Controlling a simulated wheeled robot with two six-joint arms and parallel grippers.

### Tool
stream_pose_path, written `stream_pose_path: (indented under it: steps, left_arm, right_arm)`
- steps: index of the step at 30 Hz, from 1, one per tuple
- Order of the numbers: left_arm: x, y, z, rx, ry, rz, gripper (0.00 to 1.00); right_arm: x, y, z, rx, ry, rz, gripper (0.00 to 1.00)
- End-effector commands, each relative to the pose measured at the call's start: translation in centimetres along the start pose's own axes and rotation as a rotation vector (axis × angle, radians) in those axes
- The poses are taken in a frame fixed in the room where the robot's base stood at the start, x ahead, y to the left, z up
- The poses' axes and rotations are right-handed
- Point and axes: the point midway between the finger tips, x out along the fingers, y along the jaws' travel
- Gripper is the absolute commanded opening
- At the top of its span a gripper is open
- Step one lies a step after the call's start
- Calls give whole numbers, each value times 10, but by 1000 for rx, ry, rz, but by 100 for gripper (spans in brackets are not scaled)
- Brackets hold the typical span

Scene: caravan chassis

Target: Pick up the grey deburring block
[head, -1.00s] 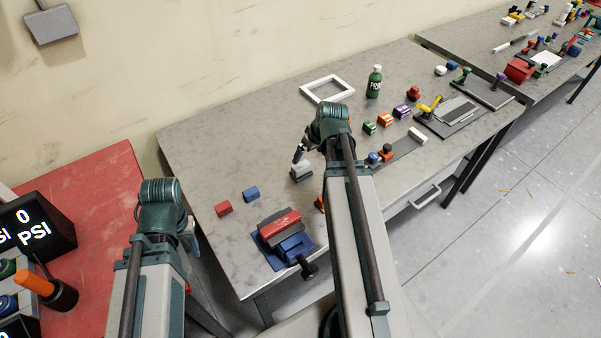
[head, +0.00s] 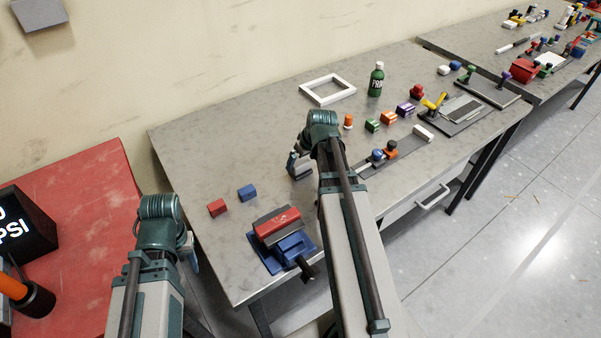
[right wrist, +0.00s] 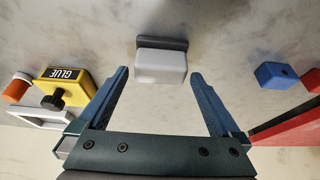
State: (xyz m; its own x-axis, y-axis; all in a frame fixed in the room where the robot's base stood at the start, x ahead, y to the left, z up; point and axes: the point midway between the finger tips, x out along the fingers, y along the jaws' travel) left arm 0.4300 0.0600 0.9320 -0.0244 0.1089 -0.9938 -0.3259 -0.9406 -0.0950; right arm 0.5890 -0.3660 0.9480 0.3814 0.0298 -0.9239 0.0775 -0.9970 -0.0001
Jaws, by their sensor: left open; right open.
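The grey deburring block (right wrist: 161,66) lies on the bench, light grey with a darker grey strip along its far side. In the right wrist view it sits centred just beyond and between the fingertips of my open right gripper (right wrist: 159,73); the fingers look apart from it. In the head view the block (head: 302,175) is mostly hidden by my right gripper (head: 296,163), which is close over it. My left gripper (head: 190,250) is open, low beside the bench's left edge, mostly hidden by its own arm.
A blue block (head: 248,192) and a red block (head: 218,207) lie left of the grey block. A blue vise (head: 290,250) with a red piece stands at the front. A white frame (head: 328,89) and green bottle (head: 376,80) stand behind.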

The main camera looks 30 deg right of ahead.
Motion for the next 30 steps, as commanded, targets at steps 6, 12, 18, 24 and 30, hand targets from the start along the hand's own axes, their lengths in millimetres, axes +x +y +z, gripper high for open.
stream_pose_path:
  steps: [6,12,18,24,30]
  left_arm:
    - [21,2,-1,0,0,0,50]
    - [19,2,-1,0,0,0,50]
    - [19,2,-1,0,0,0,50]
    - [19,2,-1,0,0,0,50]
    - [19,2,-1,0,0,0,50]
  right_arm:
    - [23,0,1,-1,0,0,100]
    - [21,0,0,-1,0,0,100]
    - [20,0,0,-1,0,0,64]
    - [20,0,0,-1,0,0,28]
    - [20,0,0,-1,0,0,21]
